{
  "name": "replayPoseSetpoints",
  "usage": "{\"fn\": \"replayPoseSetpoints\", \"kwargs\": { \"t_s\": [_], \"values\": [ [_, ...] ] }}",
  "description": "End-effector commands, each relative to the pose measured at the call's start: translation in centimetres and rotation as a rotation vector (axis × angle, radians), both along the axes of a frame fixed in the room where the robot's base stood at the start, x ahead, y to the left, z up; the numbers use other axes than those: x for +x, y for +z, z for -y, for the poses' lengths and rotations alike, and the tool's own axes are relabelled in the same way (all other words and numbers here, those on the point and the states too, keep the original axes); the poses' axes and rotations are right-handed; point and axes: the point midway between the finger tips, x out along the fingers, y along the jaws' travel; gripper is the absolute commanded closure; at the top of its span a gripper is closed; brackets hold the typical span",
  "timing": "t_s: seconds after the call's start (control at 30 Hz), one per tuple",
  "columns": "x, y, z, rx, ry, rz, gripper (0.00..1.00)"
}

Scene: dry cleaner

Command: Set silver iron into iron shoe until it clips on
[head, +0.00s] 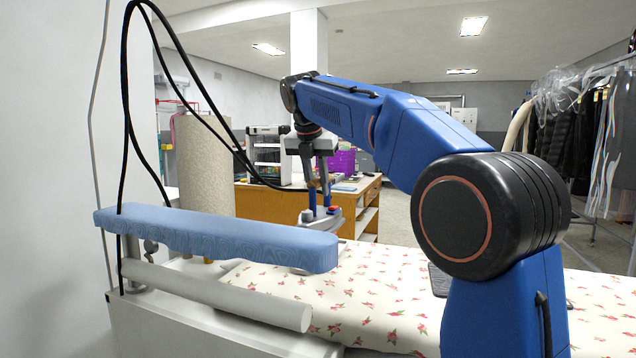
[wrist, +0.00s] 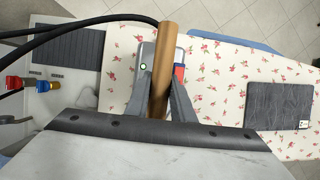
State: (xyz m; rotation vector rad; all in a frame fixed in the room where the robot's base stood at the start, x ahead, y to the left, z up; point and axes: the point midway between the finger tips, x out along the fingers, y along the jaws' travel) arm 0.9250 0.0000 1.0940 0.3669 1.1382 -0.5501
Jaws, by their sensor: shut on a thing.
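The silver iron (head: 322,224) is held by its brown handle in my gripper (head: 319,187), over the far part of the floral ironing board. In the wrist view my gripper (wrist: 162,82) has a finger on each side of the brown handle (wrist: 166,50); the iron's silver body (wrist: 147,52) shows beneath, with a green light and a red part. I cannot tell whether its sole touches the board. A flat dark grey plate (wrist: 280,106) with a small light tab at its edge lies apart to the right; it may be the iron shoe. My arm partly hides it in the head view (head: 438,281).
The floral board (wrist: 222,98) is clear between iron and plate. A blue padded sleeve board (head: 215,236) stands at the left. A ribbed dark pad (wrist: 68,52) and red and blue valves (wrist: 27,84) lie left of the iron. Black hoses (wrist: 75,27) trail off.

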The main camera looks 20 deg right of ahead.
Motion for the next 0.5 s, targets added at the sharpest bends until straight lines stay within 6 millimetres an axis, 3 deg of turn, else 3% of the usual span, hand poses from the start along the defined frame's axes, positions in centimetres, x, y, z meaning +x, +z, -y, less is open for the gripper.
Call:
{"fn": "replayPoseSetpoints", "kwargs": {
  "t_s": [0.5],
  "values": [
    [-0.1, -2.7, 0.0, 0.001, -0.001, 0.005, 1.00]
  ]
}}
